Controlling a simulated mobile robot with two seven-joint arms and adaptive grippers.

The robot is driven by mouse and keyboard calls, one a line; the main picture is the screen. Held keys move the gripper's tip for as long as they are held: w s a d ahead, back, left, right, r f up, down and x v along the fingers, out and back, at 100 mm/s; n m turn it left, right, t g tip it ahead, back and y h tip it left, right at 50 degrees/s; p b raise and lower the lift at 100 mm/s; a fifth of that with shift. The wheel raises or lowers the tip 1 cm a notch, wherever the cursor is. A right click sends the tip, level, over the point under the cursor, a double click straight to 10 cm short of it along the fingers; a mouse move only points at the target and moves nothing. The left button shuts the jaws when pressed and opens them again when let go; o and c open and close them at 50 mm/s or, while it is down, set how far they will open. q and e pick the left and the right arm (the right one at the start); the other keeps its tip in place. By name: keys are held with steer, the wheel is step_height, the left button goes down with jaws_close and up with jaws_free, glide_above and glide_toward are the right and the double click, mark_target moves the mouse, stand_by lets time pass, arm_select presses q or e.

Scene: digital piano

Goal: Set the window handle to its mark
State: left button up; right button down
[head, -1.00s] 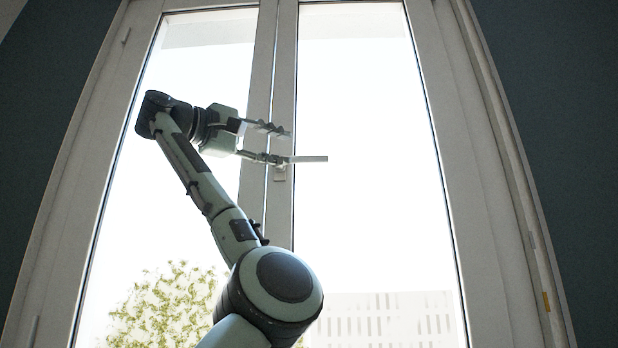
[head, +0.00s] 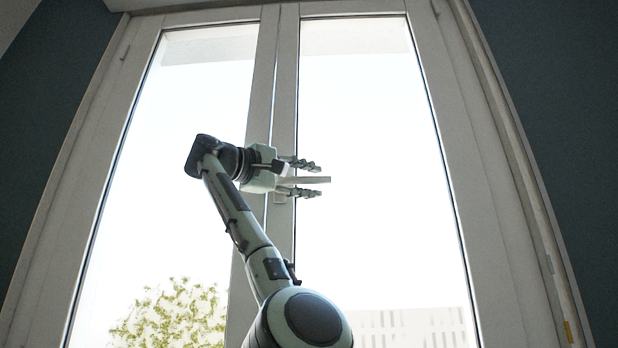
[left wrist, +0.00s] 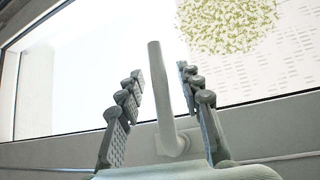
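The pale window handle (head: 322,180) sticks out level to the right from the middle window frame. My left gripper (head: 313,179) is around it, one finger above and one below. In the left wrist view the handle (left wrist: 158,85) stands as a bar between the two spread fingers of my left gripper (left wrist: 158,72), with a gap on each side. The handle's base (left wrist: 172,145) shows at the bottom of that gap. No mark for the handle can be made out. My right gripper is in neither view.
The tall double window has a left pane (head: 185,120) and a right pane (head: 380,130) in pale frames. Dark walls (head: 560,110) flank the window. The space right of the handle is clear.

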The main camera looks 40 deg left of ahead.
arm_select(q)
steer(key=shift+w, duration=0.1)
jaws_close()
stand_by(0.3)
steer(key=shift+f, duration=0.15)
